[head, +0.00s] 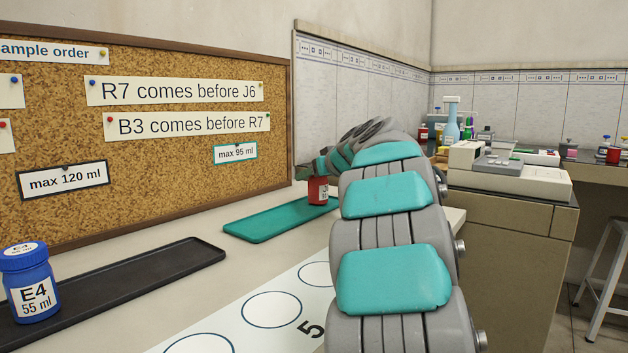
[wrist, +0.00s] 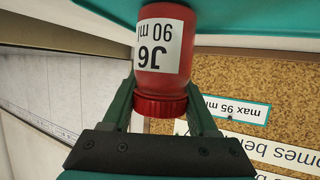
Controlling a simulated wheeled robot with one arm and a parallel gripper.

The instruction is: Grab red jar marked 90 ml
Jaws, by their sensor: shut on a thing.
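The red jar (wrist: 165,80) shows upside down in the wrist view, with a white label reading J6 and 90 ml. My gripper (wrist: 163,98) is shut on it, one finger on each side near its red ridged lid. In the head view the red jar (head: 318,190) is at the far right end of the teal tray (head: 262,226), partly hidden by my arm. I cannot tell whether its base touches the tray. The gripper's fingers are mostly hidden behind my arm in the head view.
A blue jar marked E4, 55 ml (head: 30,285) stands on a black tray (head: 150,275) at left. A white mat with printed circles (head: 270,309) lies in front. A corkboard with notes (head: 200,172) is behind. A side bench at right holds an instrument (head: 510,172) and several bottles.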

